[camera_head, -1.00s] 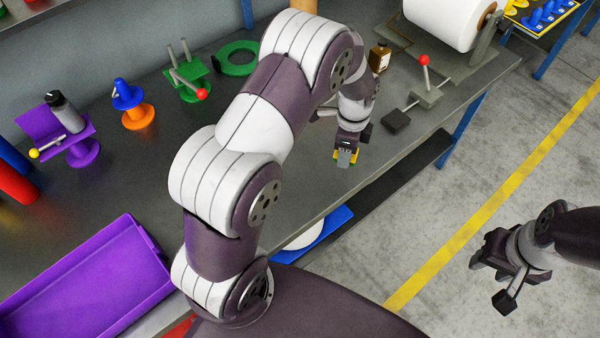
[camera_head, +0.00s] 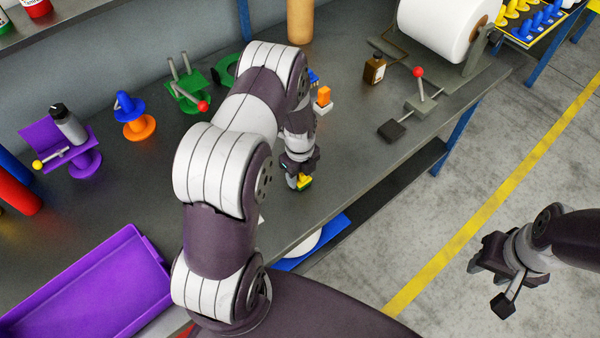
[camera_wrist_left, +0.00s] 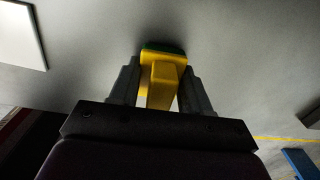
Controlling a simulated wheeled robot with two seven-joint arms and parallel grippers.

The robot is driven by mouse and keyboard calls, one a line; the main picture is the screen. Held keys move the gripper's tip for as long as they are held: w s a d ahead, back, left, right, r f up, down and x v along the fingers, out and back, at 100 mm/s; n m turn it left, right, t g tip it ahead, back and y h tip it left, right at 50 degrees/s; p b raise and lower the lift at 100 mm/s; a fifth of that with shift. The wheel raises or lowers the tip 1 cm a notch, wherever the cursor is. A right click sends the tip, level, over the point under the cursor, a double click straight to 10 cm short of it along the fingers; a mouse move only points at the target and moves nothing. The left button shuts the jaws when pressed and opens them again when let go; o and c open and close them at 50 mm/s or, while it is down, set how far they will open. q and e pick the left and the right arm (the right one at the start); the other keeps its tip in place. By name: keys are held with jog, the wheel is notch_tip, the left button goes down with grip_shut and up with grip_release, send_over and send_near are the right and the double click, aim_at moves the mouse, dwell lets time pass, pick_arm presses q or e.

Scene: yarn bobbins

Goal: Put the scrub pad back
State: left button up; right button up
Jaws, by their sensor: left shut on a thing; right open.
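My left gripper (camera_head: 298,180) is shut on the scrub pad (camera_head: 305,183), which has a yellow grip and a dark green pad. In the left wrist view the yellow grip (camera_wrist_left: 163,85) sits between the two fingers, with the green pad at its far end. The pad is over the dark grey bench top; I cannot tell whether it touches the surface. My right gripper (camera_head: 488,262) is open and empty over the floor at the lower right.
A brown bottle (camera_head: 374,69) and a red-knobbed lever device (camera_head: 421,103) stand to the right on the bench. An orange block (camera_head: 323,96) on a white base is behind my left wrist. A purple tray (camera_head: 90,285) is at the lower left. A white flat thing (camera_wrist_left: 20,35) shows in the wrist view.

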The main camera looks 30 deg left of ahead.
pick_arm(q)
jog(key=shift+w+f, duration=0.1)
jog(key=shift+f, duration=0.25)
jog(key=shift+a, duration=0.1)
jog(key=shift+f, duration=0.2)
jog(key=o, duration=1)
jog(key=shift+r, duration=0.1)
